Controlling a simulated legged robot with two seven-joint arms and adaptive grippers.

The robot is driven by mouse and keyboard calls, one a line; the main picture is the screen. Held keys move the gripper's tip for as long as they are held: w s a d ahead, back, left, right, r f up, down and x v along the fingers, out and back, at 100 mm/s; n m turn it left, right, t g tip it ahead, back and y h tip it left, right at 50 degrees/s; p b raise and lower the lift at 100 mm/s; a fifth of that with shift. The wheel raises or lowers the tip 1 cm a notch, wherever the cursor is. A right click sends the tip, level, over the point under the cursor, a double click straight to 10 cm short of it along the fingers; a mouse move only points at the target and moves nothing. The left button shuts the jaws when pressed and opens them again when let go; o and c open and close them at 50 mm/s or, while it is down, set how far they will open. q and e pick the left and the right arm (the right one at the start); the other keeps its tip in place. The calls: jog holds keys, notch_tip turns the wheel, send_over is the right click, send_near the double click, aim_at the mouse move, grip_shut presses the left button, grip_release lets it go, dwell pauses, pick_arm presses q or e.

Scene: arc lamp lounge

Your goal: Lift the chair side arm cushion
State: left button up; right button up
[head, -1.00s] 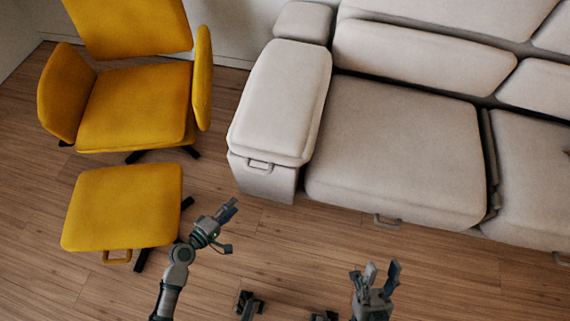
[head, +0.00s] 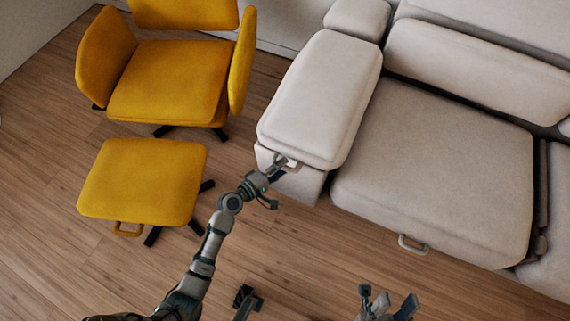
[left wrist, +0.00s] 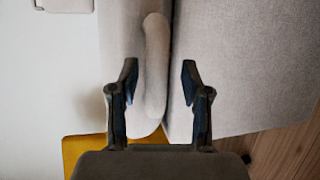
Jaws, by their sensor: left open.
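The pale grey side arm cushion (head: 325,100) lies flat on the sofa's arm nearest the yellow chair, with a small handle (head: 292,163) at its front end. My left gripper (head: 279,170) is open at this handle and partly covers it. In the left wrist view, a pale rounded bar (left wrist: 155,70), which looks like the handle, runs between the two open fingers (left wrist: 159,70). I cannot tell whether either finger touches it. My right gripper (head: 392,302) is low in the head view, away from the sofa, with its fingers apart and empty.
A yellow chair (head: 165,85) and yellow footstool (head: 145,180) stand left of the sofa. The sofa seat (head: 435,165), with its own front handle (head: 413,243), lies right of the arm.

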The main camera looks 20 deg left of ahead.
pick_arm(q)
jog(key=shift+w+d+f, duration=0.1)
jog(key=shift+w+d, duration=0.05)
jog(key=shift+w, duration=0.25)
jog(key=shift+d, duration=0.15)
jog(key=shift+d, duration=0.1)
jog(key=shift+c, duration=0.2)
grip_shut()
